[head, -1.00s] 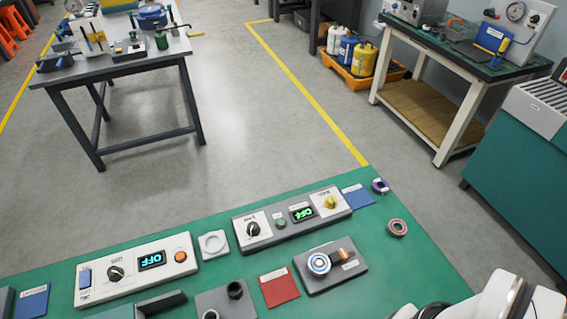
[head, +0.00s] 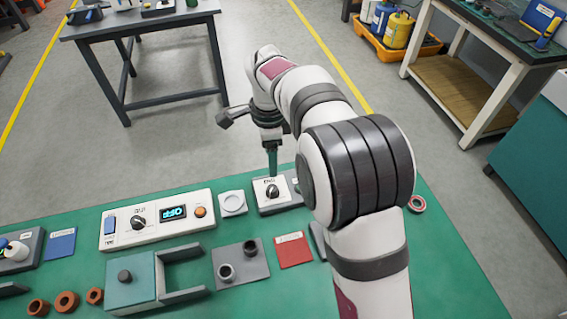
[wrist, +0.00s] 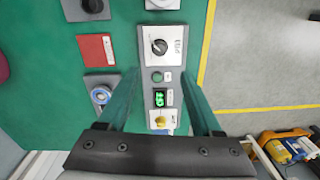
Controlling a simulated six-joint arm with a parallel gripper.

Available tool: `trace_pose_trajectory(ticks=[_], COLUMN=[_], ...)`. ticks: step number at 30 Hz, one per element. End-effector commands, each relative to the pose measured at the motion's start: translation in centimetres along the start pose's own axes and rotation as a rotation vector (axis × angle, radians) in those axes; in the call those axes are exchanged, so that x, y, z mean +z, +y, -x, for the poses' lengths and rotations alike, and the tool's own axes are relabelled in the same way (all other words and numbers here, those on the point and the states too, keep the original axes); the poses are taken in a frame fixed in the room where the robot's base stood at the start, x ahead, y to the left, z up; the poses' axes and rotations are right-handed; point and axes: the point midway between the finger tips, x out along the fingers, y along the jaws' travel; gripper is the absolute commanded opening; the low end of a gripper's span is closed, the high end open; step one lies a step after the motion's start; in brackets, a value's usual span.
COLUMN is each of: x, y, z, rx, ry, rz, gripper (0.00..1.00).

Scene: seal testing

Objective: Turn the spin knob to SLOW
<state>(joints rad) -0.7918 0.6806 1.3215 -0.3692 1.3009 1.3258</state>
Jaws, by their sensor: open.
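A grey box with white panels (wrist: 143,75) carries a black knob (wrist: 159,46), a green button (wrist: 157,77), a lit green display (wrist: 160,98) and a yellow knob (wrist: 165,121). The knob lettering is too small to read, so I cannot tell which is the spin knob. The black knob also shows in the head view (head: 272,191). My gripper (head: 272,172) points down over this box, close behind the black knob in the head view. In the wrist view, its teal fingers (wrist: 159,78) are spread apart and empty, with the button and display between them. My arm hides the yellow knob in the head view.
A white unit (head: 155,220) with another black knob (head: 138,223) and a blue display stands to the left on the green bench.

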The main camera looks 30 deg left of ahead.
Motion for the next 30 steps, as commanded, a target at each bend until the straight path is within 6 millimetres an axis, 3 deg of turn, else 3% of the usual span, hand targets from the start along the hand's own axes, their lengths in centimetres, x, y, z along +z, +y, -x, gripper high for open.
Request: trace_pose_trajectory(ticks=[6, 12, 18, 25, 30], x=[-0.1, -0.1, -0.1, -0.1, -0.1], y=[0.1, 0.1, 0.1, 0.1, 0.1], z=[-6.8, -11.0, -12.4, -12.5, -12.5], rx=[0.005, 0.002, -0.001, -0.002, -0.002], ry=[0.000, -0.001, -0.001, -0.001, -0.001], rz=[-0.001, -0.002, 0.000, 0.000, -0.001], gripper=[0.66, 0.66, 0.66, 0.66, 0.38])
